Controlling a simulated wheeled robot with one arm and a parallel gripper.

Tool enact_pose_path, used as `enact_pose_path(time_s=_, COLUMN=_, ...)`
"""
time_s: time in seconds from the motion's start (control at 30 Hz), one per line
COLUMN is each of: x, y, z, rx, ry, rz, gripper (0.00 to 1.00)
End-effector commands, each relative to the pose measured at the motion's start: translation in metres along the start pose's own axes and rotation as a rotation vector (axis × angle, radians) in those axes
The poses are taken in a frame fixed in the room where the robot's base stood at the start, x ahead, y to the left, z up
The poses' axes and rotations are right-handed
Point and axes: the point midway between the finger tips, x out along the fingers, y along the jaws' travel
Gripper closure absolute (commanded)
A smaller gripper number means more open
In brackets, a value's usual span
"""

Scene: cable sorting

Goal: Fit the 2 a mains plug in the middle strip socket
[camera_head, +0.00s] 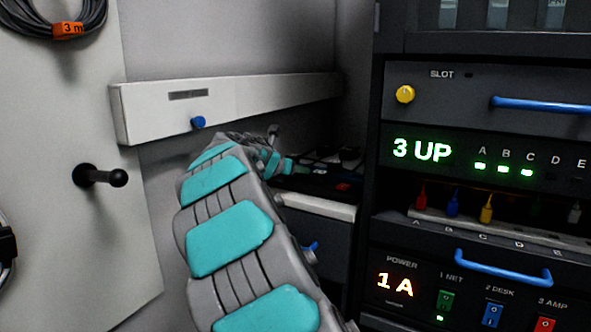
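My arm, grey with teal panels, reaches from the bottom middle of the head view toward a dark recess. Its far end, with my gripper (279,162), is small and partly hidden behind my own arm links. I cannot make out the fingers or whether they hold anything. Dark items (335,165) with a small red spot lie in the recess beside the arm's end. I cannot tell a mains plug or a strip socket among them.
A white rail (225,101) with a blue knob (198,122) runs above the arm. A black peg (100,177) and a coiled cable (55,12) tagged "3 m" are at left. The rack (480,75) at right shows "3 UP" and "1 A", with blue handles and coloured plugs (453,203).

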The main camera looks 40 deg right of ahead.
Motion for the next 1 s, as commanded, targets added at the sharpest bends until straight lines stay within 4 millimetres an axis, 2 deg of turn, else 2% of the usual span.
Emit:
enact_pose_path(time_s=0.03, x=-0.0001, y=0.0, z=0.0001, rx=0.0, ry=0.0, rz=0.0, gripper=0.46)
enact_pose_path(time_s=0.33, x=0.0, y=-0.0001, z=0.0, rx=0.0, ry=0.0, rz=0.0, gripper=0.13)
enact_pose_path(time_s=0.5, x=0.0, y=-0.0001, z=0.0, rx=0.0, ry=0.0, rz=0.0, gripper=0.13)
enact_pose_path(time_s=0.63, x=0.0, y=-0.0002, z=-0.0001, rx=0.0, ry=0.0, rz=-0.001, gripper=0.0)
enact_pose_path(time_s=1.0, x=-0.0027, y=-0.0001, z=0.0064, rx=-0.001, ry=0.0, rz=-0.001, gripper=0.0)
